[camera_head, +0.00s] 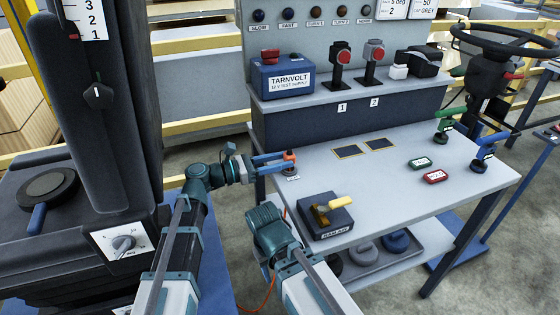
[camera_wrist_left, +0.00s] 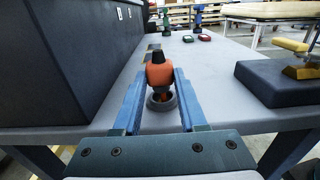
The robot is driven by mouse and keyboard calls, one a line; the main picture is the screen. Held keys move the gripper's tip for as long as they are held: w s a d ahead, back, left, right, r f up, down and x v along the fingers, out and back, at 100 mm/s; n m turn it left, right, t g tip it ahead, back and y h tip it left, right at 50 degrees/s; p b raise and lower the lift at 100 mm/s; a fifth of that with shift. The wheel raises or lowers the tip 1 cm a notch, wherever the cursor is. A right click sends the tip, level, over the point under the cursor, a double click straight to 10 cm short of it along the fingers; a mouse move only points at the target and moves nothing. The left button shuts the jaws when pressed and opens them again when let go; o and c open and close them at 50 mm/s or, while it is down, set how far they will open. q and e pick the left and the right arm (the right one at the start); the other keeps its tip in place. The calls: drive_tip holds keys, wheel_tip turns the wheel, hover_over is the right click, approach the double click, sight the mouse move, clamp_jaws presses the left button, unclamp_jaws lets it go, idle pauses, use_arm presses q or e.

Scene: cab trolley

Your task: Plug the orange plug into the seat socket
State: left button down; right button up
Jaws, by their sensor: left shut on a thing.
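The orange plug (camera_head: 290,156) is at the left edge of the grey table, above a small dark round holder. In the left wrist view the plug (camera_wrist_left: 160,73) is upright, with a black top, and its lower end is in or just over the grey ring-shaped holder (camera_wrist_left: 161,100). My left gripper (camera_head: 282,161) is shut on the plug, a blue finger on each side. The black seat (camera_head: 120,110) stands at the left; I cannot make out its socket. My right arm shows at the bottom centre, but its fingers are not visible.
On the table (camera_head: 390,190) are a dark block with a yellow lever (camera_head: 328,214) and green (camera_head: 420,163) and red (camera_head: 435,176) labelled pieces. A raised shelf (camera_head: 350,90) carries a blue TARNVOLT box (camera_head: 284,77). An orange cable (camera_head: 270,290) hangs below the table's left side.

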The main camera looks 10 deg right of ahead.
use_arm(q)
drive_tip(key=shift+f+b, duration=1.05)
use_arm(e)
drive_tip(key=shift+f, duration=1.05)
use_arm(q)
drive_tip(key=shift+c, duration=1.9)
unclamp_jaws()
drive_tip(key=shift+r, duration=0.1)
use_arm(e)
drive_tip(key=shift+r, duration=0.1)
use_arm(q)
drive_tip(key=shift+r, duration=0.1)
use_arm(e)
drive_tip(key=shift+r, duration=0.1)
